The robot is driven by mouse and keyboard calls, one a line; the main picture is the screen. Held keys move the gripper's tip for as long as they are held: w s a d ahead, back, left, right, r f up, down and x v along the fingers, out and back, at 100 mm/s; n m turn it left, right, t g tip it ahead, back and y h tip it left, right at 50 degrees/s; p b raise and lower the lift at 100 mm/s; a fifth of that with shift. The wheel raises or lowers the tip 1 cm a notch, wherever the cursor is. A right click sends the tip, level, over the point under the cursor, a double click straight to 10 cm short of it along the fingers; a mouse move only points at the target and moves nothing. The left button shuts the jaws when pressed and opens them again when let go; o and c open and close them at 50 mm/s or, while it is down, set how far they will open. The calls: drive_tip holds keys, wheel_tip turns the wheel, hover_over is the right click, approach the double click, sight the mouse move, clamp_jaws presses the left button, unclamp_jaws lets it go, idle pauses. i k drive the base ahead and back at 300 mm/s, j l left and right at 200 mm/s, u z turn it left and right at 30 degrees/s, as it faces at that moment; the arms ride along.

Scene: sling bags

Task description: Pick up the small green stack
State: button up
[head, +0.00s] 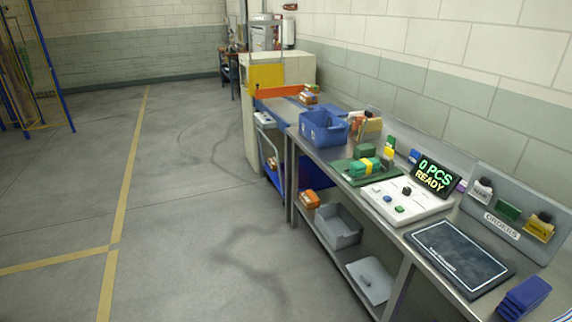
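On the metal workbench at the right of the head view, a small green stack (361,168) with a yellow band or block sits on a dark green tray or mat (344,167). Behind it is another small green piece (391,143) with a yellow one below it. It is too small to tell which of these green items are single pieces or piled ones. My gripper is not in view.
A white panel with a "0 PCS READY" display (437,176), a dark pad (459,257) and an orders board (515,216) fill the near bench. A blue bin (323,128) stands farther back. A blue stack (524,298) lies at the near corner.

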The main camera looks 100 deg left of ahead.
sight(363, 166)
drive_tip(key=u, duration=2.8)
drive_tip(key=z, duration=0.3)
drive_tip(key=i+j+z, duration=0.25)
drive_tip(key=z, duration=0.25)
drive_tip(key=i+j+z, duration=0.45)
drive_tip(key=i+j, duration=0.2)
drive_tip(key=j, duration=0.15)
drive_tip(key=i+j+z, duration=0.1)
drive_tip(key=j, duration=0.25)
drive_tip(key=i+j, duration=0.25)
drive_tip(key=j, duration=0.15)
drive_tip(key=i+j+z, duration=0.1)
drive_tip(key=j, duration=0.25)
drive_tip(key=i+j, duration=0.25)
drive_tip(key=j, duration=0.15)
drive_tip(key=i+j+z, duration=0.1)
drive_tip(key=j, duration=0.3)
drive_tip(key=i+j, duration=0.25)
drive_tip(key=j, duration=0.15)
drive_tip(key=z, duration=0.05)
